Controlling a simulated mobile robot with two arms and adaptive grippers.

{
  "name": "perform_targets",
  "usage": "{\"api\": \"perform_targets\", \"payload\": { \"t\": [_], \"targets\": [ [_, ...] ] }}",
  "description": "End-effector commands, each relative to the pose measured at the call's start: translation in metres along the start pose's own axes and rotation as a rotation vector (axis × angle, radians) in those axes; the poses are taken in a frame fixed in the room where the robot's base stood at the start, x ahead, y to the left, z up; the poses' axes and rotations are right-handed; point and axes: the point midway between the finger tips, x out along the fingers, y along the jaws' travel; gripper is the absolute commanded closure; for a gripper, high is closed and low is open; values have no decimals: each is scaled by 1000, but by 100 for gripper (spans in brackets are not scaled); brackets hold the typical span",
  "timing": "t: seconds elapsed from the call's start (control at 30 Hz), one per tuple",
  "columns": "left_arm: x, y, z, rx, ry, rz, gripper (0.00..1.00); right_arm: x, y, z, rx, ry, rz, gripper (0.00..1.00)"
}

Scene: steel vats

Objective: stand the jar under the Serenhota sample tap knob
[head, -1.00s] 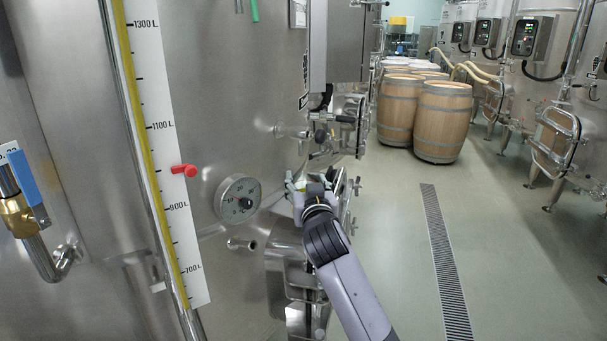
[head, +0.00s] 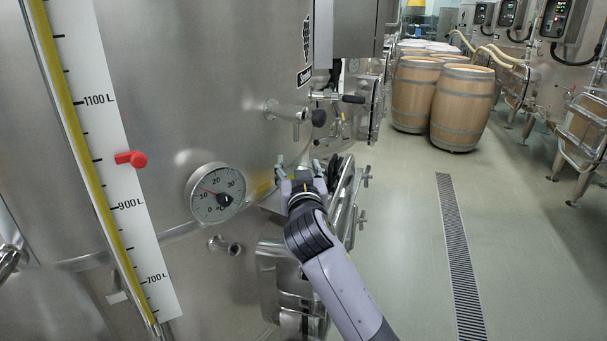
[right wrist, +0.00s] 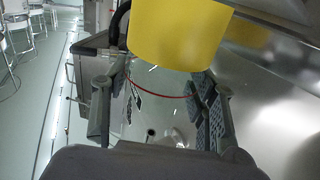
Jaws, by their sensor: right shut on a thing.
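My right gripper (head: 300,176) is close to the steel vat wall, below a small tap (head: 289,110) with a black knob (head: 319,118). A black label (head: 304,75) is above that tap; its name is too small to read surely. In the right wrist view the fingers (right wrist: 157,108) stand apart, shut on the jar. The jar seems clear, with a thin red line (right wrist: 165,96) around it. A wide yellow part (right wrist: 180,32) shows at the top; I cannot tell if it belongs to the jar. In the head view the jar is mostly hidden by my gripper. My left gripper is out of view.
A dial thermometer (head: 215,193) and a short outlet (head: 225,245) are on the vat left of my right arm. A vat hatch with clamps (head: 345,205) is close by on the right. Barrels (head: 463,108) stand farther back. The floor around the drain grate (head: 460,260) is clear.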

Motion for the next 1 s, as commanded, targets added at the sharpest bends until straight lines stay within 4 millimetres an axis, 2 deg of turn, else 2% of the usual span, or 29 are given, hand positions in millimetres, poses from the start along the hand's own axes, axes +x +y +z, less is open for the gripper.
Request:
{"api": "perform_targets", "payload": {
  "t": [0.1, 0.13, 0.23, 0.4, 0.77, 0.87, 1.0],
  "targets": [
    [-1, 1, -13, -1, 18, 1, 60, 0, 0, 2, 0, -7, 2, 78],
    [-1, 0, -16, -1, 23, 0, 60, 1, 1, 3, -1, -9, 2, 45],
    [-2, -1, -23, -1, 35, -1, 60, 0, 0, 2, 0, -9, 2, 39],
    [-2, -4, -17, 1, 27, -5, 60, 1, 1, 2, -1, -8, 1, 28],
    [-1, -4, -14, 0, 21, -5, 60, -1, 0, 2, 0, -7, 1, 27],
    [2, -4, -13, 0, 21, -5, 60, -9, 0, 3, 1, -6, 0, 27],
    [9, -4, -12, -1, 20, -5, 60, -30, 0, 4, 3, -6, -1, 27]
  ]
}}
